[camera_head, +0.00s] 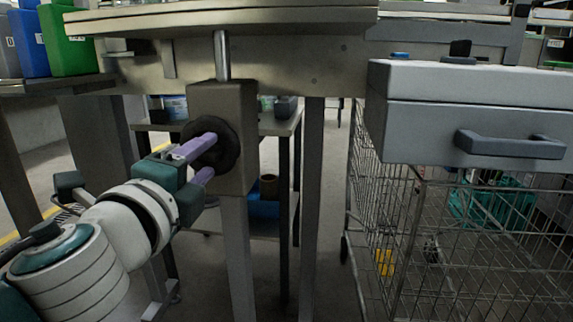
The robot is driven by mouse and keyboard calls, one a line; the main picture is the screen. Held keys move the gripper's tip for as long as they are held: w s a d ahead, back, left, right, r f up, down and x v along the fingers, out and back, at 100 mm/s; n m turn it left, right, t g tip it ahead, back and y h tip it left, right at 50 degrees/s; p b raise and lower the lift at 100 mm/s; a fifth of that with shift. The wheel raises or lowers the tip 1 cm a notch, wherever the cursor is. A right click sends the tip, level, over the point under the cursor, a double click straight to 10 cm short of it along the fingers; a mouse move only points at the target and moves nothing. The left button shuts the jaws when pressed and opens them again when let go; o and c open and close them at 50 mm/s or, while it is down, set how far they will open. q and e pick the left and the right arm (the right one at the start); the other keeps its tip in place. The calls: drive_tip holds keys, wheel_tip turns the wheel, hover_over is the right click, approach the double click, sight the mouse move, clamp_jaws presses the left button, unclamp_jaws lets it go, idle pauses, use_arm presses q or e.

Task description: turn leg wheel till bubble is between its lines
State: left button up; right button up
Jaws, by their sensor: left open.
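The leg wheel (228,155) is a dark round knob on the side of a grey-brown block (237,110) on the table leg. My left gripper (208,158) comes in from the lower left, with its two purple fingers apart, one above the other. The fingertips are at the wheel's face and overlap it in this view. I cannot tell whether they touch it. No bubble or level lines show in this view. My right gripper is not in view.
The table top (230,18) overhangs the leg. A grey drawer unit (470,110) with a handle stands at right, above a wire cage (400,235). Green and blue bins (68,40) stand at upper left. Another table with dark legs is behind.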

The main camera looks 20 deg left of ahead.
use_arm(q)
drive_tip(key=v, duration=0.9)
drive_tip(key=shift+s+b, duration=0.2)
drive_tip(key=shift+b, duration=0.15)
drive_tip(key=shift+r, duration=0.1)
drive_tip(key=s+a+r+n+g+y+p, duration=0.1)
drive_tip(key=s+a+r+n+g+p, duration=0.15)
drive_tip(key=r+n+p, duration=0.4)
drive_tip(key=s+a+r+n+g+y+p, duration=0.1)
drive_tip(key=s+r+n+g+p, duration=0.2)
drive_tip(key=p, duration=0.6)
drive_tip(key=s+d+r+n+g+h+p, duration=0.6)
drive_tip(key=s+d+r+g+p, duration=0.5)
drive_tip(key=p, duration=0.7)
wheel_tip(320, 180, up, 32)
drive_tip(key=t+p, duration=0.2)
drive_tip(key=p, duration=3.1)
drive_tip(key=shift+s+a+f, duration=0.2)
drive_tip(key=shift+s+a, duration=0.1)
drive_tip(key=shift+a, duration=0.2)
